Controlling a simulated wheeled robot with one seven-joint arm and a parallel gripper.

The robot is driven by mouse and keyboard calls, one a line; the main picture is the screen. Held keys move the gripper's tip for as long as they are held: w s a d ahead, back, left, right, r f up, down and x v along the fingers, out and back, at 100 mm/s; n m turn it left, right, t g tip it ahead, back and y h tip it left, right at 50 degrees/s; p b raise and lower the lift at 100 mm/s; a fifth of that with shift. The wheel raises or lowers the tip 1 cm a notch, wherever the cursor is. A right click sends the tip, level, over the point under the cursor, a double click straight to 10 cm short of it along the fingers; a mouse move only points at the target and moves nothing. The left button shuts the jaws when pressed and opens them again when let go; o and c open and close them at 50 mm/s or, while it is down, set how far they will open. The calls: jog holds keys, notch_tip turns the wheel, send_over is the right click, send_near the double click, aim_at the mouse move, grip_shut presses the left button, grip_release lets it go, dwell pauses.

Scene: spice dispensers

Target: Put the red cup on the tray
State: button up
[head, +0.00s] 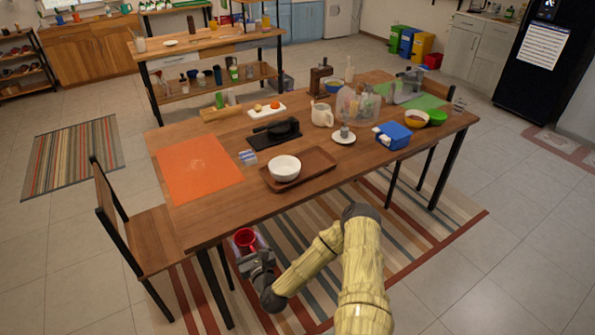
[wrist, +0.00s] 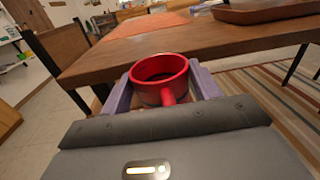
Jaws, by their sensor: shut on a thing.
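The red cup (head: 245,239) is held upright in my gripper (head: 252,248), in front of the table's near edge and apart from the table. In the wrist view the red cup (wrist: 162,78) sits between the two purple-grey fingers of my gripper (wrist: 163,90), with its handle pointing toward the camera. The brown tray (head: 318,168) lies on the table near its front edge, up and to the right of the cup. A white bowl (head: 284,168) stands on the tray's left part; the tray's right part is bare. The tray's edge also shows in the wrist view (wrist: 262,16).
An orange mat (head: 198,168) lies left of the tray. A black pan-like object (head: 275,133) is behind it, and a white saucer (head: 343,137) with a small cup behind its right end. A wooden chair (head: 140,240) stands at the table's left.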

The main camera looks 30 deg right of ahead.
jog(key=shift+f+b, duration=1.35)
jog(key=shift+s+a, duration=0.15)
jog(key=shift+r, duration=0.15)
jog(key=shift+r, duration=0.1)
